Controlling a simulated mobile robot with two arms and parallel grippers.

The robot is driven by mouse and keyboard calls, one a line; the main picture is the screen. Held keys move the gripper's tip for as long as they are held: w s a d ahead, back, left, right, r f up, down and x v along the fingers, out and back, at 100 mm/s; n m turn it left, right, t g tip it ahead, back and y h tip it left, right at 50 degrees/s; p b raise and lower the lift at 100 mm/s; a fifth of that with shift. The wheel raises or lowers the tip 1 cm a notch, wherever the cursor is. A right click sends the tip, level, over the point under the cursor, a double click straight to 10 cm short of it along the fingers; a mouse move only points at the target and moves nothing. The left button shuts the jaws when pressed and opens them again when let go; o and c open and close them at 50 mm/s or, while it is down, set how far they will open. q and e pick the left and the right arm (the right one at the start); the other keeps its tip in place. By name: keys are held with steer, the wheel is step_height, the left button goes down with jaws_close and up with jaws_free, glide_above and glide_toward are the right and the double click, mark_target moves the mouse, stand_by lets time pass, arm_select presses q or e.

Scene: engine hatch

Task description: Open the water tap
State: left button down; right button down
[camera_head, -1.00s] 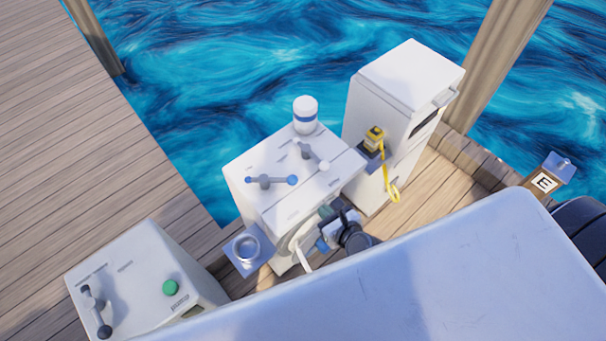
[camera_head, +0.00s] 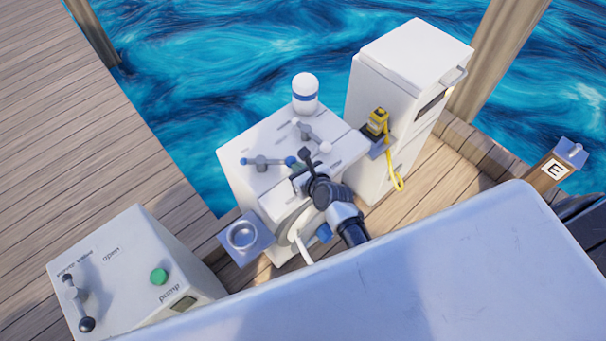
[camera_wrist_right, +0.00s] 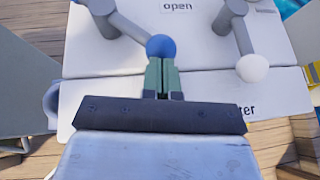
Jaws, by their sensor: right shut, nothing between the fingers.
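A white cabinet (camera_head: 240,165) carries two grey lever taps on top. One lever has a blue ball end (camera_head: 291,161); the other has a white ball end (camera_head: 325,147). My right gripper (camera_head: 298,174) is over the cabinet's near edge, close to the blue ball. In the right wrist view its green fingers (camera_wrist_right: 162,74) are shut and empty, with tips right at the blue ball (camera_wrist_right: 161,46). Whether they touch it I cannot tell. The white ball (camera_wrist_right: 252,68) is to the right. The label "open" shows; another is partly hidden, ending in "ter". My left gripper is not in view.
A small tray with a metal cup (camera_head: 242,236) sticks out at the cabinet's left. A taller white cabinet (camera_head: 400,75) with a yellow nozzle (camera_head: 377,120) stands at right. A pump box (camera_head: 130,265) with a green button is at lower left. A white jar (camera_head: 305,92) stands behind.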

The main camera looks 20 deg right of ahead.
steer(key=shift+w+d+f+n+b, duration=0.1)
steer(key=shift+w+d+n+b, duration=0.2)
steer(key=shift+b, duration=0.15)
steer(key=w+n+y+b, duration=0.1)
steer(key=w+d+n+g+y+b, duration=0.1)
steer(key=y+b, duration=0.1)
steer(key=shift+d+f, duration=0.1)
steer(key=shift+w+d+r+n+g+y, duration=0.15)
steer(key=shift+w+n+g+y, duration=0.1)
steer(key=shift+w+n, duration=0.15)
steer(key=shift+w+d+r+n+g+y, duration=0.1)
steer(key=shift+w+r+n+g+y, duration=0.05)
steer(key=shift+w+n+y, duration=0.2)
steer(key=shift+w, duration=0.3)
steer(key=shift+s, duration=0.1)
